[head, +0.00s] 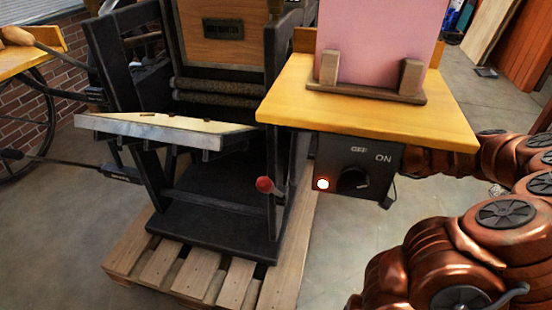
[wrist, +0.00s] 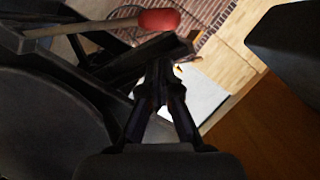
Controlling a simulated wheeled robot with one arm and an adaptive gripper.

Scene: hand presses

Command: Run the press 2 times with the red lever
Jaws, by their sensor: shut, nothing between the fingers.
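The hand press (head: 215,205) is a black frame on a wooden pallet. Its lever has a red knob (head: 265,184), which shows low at the front right leg in the head view. In the wrist view the red knob (wrist: 159,20) sits at the top, on a pale rod running left. My gripper (wrist: 158,70) is shut and empty, its fingertips apart from the knob and below it in the picture. In the head view my copper arm passes at the right, and my gripper is hidden there, apparently behind the yellow table and control box.
A yellow side table (head: 400,118) holds a pink panel (head: 378,40) in a wooden stand. Under it hangs a black control box (head: 352,165) with a dial and a lit lamp. A pale-topped tray (head: 165,130) juts left from the press. Floor left of the pallet (head: 160,262) is clear.

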